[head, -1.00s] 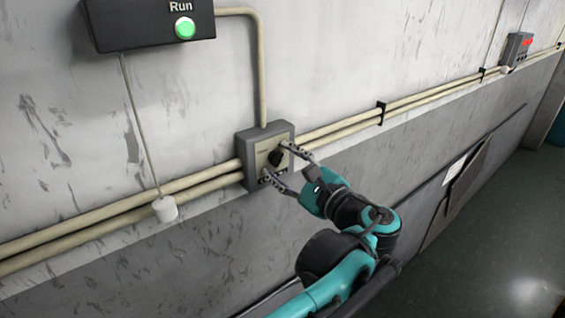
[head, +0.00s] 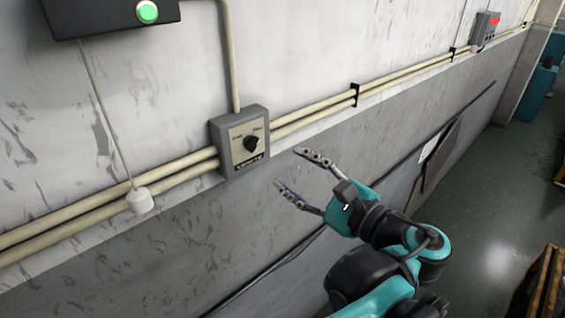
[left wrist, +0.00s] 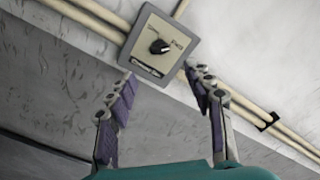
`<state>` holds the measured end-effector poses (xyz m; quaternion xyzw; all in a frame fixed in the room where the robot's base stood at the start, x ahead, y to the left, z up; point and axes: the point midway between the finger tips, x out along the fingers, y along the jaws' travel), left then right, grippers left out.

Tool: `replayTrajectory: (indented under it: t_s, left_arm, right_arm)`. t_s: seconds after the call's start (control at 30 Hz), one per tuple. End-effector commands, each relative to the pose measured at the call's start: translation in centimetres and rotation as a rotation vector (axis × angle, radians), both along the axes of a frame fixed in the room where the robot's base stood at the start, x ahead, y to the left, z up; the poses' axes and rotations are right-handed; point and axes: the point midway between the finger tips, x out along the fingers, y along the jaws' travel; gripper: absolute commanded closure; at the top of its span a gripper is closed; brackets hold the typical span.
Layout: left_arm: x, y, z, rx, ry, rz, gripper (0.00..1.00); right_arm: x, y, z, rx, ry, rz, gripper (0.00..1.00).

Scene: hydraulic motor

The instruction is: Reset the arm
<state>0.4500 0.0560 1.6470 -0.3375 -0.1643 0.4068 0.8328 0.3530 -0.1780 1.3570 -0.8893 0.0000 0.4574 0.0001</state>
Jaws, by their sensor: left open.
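My left gripper (head: 294,170) is open and empty in the head view, in front of the wall and to the right of a grey switch box. It is clear of the box. The switch box (head: 226,131) is fixed to the wall and has a black rotary knob (head: 251,143) on a pale face plate. In the left wrist view the box (left wrist: 137,42) is ahead, beyond the two spread fingers (left wrist: 163,82), and its knob (left wrist: 160,47) shows uncovered. My right gripper is not in view.
Pale pipes (head: 310,113) run along the wall through the box. A black box with a lit green button (head: 147,11) is at upper left. A white pull-cord weight (head: 140,201) hangs below it. A wooden crate (head: 545,285) stands at lower right. Open floor lies on the right.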

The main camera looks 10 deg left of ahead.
Motion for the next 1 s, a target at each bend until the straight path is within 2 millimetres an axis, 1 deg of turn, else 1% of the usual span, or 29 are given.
replayTrajectory:
  t_s: [0.1,0.37,0.43,0.47,0.57,0.6,0.67,0.7,0.77,0.8,0.87,0.9,0.97,1.0]
  left_arm:
    - [-0.2,-0.3,0.0,0.000,0.000,0.000,0.48]
    - [-0.2,-0.2,-0.1,-0.002,0.001,0.001,0.48]
    - [-0.1,0.4,-1.1,-0.018,0.007,0.003,0.48]
    - [-0.1,0.8,-1.9,-0.031,0.013,0.003,0.48]
    - [0.2,3.3,-6.3,-0.118,0.038,0.012,0.48]
    - [0.2,4.6,-8.9,-0.172,0.052,0.019,0.48]
    - [0.1,6.7,-13.3,-0.270,0.068,0.033,0.48]
    - [-0.2,8.1,-16.4,-0.345,0.076,0.045,0.48]
    - [-0.8,9.9,-21.0,-0.463,0.083,0.066,0.48]
    - [-1.3,10.9,-24.1,-0.548,0.081,0.084,0.48]
    - [-2.3,12.2,-28.8,-0.678,0.071,0.114,0.48]
    - [-3.0,12.9,-31.9,-0.770,0.059,0.137,0.48]
    - [-4.2,13.7,-36.6,-0.916,0.031,0.179,0.48]
    - [-4.9,14.0,-39.6,-1.014,0.005,0.208,0.48]
  right_arm:
    - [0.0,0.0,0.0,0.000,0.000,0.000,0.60]
    - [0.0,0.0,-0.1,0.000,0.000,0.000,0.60]
    - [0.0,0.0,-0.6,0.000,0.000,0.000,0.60]
    - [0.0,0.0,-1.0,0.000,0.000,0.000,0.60]
    - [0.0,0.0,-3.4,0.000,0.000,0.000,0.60]
    - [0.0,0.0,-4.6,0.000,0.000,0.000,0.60]
    - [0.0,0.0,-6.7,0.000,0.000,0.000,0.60]
    - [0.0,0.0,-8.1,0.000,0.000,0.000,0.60]
    - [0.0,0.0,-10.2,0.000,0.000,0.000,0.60]
    - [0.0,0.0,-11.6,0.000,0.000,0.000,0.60]
    - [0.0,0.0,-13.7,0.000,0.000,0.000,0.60]
    - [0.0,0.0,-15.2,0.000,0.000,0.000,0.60]
    - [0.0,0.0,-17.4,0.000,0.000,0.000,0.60]
    - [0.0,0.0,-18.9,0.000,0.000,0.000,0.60]
